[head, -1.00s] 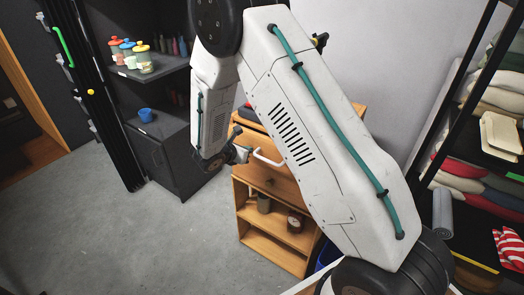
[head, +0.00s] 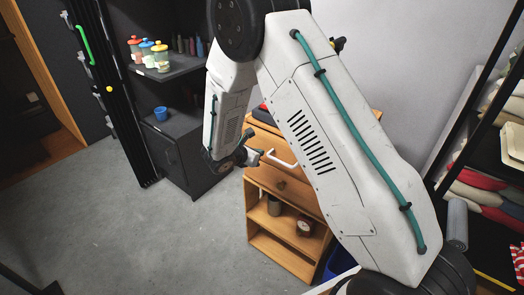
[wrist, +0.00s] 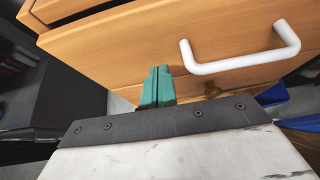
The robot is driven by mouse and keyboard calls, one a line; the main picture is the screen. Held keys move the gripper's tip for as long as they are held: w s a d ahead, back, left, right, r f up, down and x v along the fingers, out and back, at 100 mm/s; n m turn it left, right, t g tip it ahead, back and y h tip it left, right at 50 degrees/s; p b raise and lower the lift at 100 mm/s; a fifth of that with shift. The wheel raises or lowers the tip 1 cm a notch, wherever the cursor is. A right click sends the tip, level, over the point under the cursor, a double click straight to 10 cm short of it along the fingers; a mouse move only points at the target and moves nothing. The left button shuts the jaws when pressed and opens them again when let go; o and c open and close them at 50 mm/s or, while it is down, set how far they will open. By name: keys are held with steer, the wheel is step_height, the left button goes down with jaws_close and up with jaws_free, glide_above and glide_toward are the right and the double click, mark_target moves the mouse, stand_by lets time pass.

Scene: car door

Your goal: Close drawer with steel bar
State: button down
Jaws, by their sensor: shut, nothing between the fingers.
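The drawer (head: 262,145) with the pale steel bar handle (head: 283,160) is in a wooden cabinet, partly hidden behind my arm in the head view. In the wrist view its wooden front (wrist: 120,50) fills the upper part, with the bar handle (wrist: 240,58) right of my fingers. A dark gap shows above the front's top edge at upper left, so the drawer appears pulled out. My gripper (head: 254,157) is left of the handle in the head view. Its green fingers (wrist: 158,86) are shut, empty and close to the drawer front; I cannot tell whether they touch.
A lower drawer with a round knob (head: 281,186) and open shelves (head: 275,222) holding small items are below. A dark cabinet (head: 185,150) with a blue cup (head: 160,113) stands left. A shelf of folded textiles (head: 490,190) stands right. The floor at left is clear.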

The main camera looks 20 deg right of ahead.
steer(key=a+f+v, duration=0.1)
steer(key=v, duration=1.1)
steer(key=s+d+r+m+g+y, duration=0.1)
steer(key=s+d+r+m+y, duration=0.1)
steer(key=s+r+m, duration=0.5)
steer(key=s+d+r+m+g+y, duration=0.2)
steer(key=s+r+m+y, duration=0.3)
steer(key=s, duration=1.1)
steer(key=s+d+r+m+g+y, duration=0.1)
steer(key=s+d+r+m+y, duration=0.2)
steer(key=s+r+m, duration=0.8)
steer(key=shift+s+d+r+m, duration=0.15)
steer(key=shift+s+d+m, duration=0.25)
steer(key=shift+s, duration=0.3)
